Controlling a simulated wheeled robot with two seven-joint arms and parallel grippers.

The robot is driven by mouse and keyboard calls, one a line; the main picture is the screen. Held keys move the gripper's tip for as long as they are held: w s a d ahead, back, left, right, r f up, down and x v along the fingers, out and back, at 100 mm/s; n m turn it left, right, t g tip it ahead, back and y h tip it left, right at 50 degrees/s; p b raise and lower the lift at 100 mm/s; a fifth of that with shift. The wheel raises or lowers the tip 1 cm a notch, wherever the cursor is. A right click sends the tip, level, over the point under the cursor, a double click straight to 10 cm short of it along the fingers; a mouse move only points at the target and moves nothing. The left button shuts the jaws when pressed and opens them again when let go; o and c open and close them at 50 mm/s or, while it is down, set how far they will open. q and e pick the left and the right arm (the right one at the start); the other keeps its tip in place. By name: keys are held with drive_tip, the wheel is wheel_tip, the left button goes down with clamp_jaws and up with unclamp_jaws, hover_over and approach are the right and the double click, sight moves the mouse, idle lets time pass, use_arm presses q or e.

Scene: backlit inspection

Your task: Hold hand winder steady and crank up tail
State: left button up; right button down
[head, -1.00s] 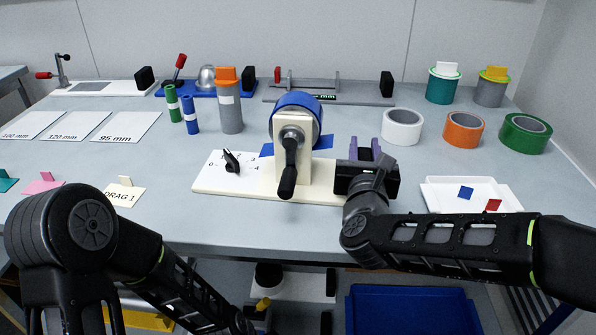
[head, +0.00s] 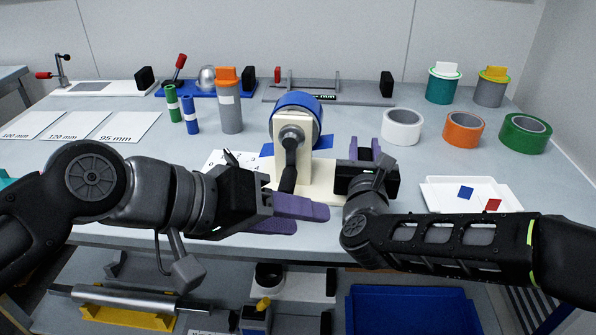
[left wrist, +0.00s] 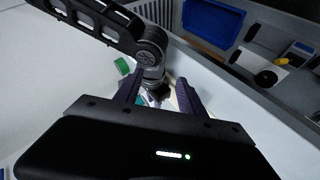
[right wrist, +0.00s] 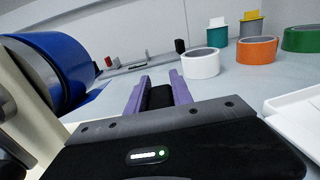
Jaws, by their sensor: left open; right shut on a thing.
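The hand winder has a cream base (head: 318,190), a cream upright, a blue drum (head: 297,102) and a black crank handle (head: 289,178) hanging down. The drum also shows in the right wrist view (right wrist: 50,70). My left gripper (head: 318,217) is open, its purple fingers pointing right just in front of the lower handle; whether they touch it I cannot tell. My right gripper (head: 367,150) is at the base's right end, shut on a black part (right wrist: 160,97) that seems to belong to the winder.
White (head: 402,127), orange (head: 464,129) and green (head: 525,133) tape rolls stand at the right. A white tray (head: 432,200) with blue and red chips lies right of my right gripper. Cylinders (head: 229,105) stand behind left. A blue bin (head: 410,310) is below the table.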

sight(280, 185)
use_arm(q)
drive_tip(key=w+a+f+n+t+y, duration=0.2)
drive_tip(key=w+a+n+t, duration=0.2)
drive_tip(key=w+a, duration=0.2)
drive_tip(key=shift+w+a+y, duration=0.3)
drive_tip(key=shift+w+a, duration=0.1)
drive_tip(key=shift+w, duration=0.35)
drive_tip(key=shift+f, duration=0.1)
drive_tip(key=shift+r+x, duration=0.2)
drive_tip(key=shift+x, duration=4.25)
drive_tip(key=shift+w, duration=0.1)
clamp_jaws()
drive_tip(key=shift+a, duration=0.1)
drive_tip(key=shift+w+a+r, duration=0.1)
drive_tip(key=shift+a+r, duration=0.15)
drive_tip(key=shift+a, duration=0.45)
drive_tip(key=shift+a+r, duration=0.2)
drive_tip(key=shift+a, duration=0.55)
